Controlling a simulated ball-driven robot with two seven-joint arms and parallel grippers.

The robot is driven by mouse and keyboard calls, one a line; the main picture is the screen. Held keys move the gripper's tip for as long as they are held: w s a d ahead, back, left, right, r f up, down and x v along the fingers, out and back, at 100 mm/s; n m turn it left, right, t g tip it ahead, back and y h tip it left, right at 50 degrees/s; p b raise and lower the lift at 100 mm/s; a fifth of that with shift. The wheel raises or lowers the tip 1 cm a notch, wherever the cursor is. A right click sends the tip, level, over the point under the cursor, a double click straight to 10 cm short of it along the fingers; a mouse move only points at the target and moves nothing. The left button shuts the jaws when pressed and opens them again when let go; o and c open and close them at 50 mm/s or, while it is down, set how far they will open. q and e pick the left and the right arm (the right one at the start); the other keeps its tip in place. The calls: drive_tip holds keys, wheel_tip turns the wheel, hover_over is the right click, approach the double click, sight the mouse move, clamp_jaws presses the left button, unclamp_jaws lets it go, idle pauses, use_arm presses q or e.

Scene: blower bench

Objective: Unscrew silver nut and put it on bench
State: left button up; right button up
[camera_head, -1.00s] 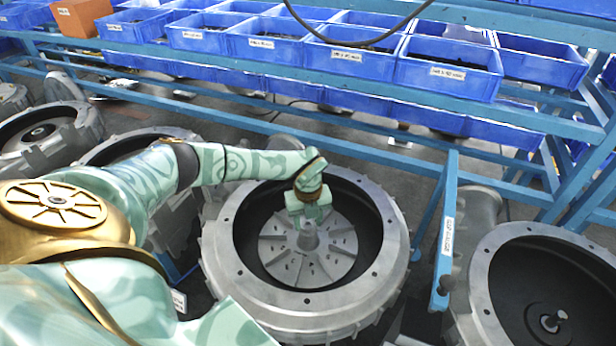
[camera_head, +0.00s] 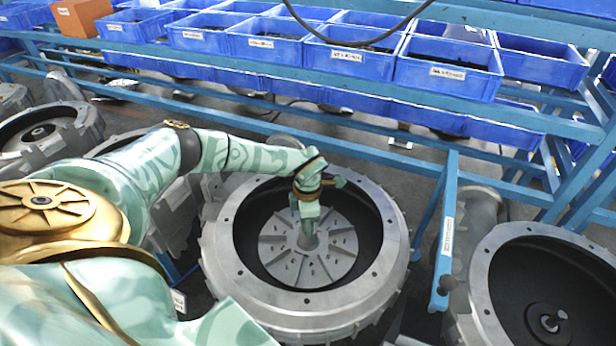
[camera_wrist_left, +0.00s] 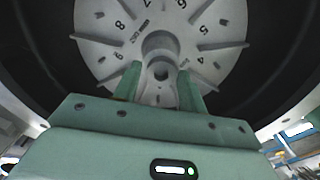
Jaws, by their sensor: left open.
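A grey finned impeller wheel (camera_head: 283,262) with numbered vanes sits inside the round metal blower housing (camera_head: 384,267). Its raised silver hub (camera_head: 307,242) stands at the centre, just under my left gripper (camera_head: 306,228). The wheel (camera_wrist_left: 110,35) also fills the top of the left wrist view. There my left gripper (camera_wrist_left: 160,85) is open, its two green fingers on either side of the hub's end, where a small round silver part (camera_wrist_left: 161,71) shows. I cannot clearly tell the silver nut from the hub, nor whether the fingers touch it. My right gripper is not in view.
A second open housing (camera_head: 490,285) stands at the right, and more housings (camera_head: 75,130) stand at the left. A blue frame post (camera_head: 445,235) rises close to the right of the middle housing. Blue bins (camera_head: 447,75) line the rack behind.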

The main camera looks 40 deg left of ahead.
use_arm(q)
drive_tip(key=c, duration=0.8)
drive_tip(key=n, duration=0.5)
drive_tip(key=shift+c, duration=0.2)
drive_tip(key=n, duration=1.4)
drive_tip(key=shift+r, duration=0.1)
drive_tip(key=n, duration=0.6)
drive_tip(key=o, duration=0.8)
drive_tip(key=shift+o, duration=0.2)
drive_tip(key=shift+a, duration=0.1)
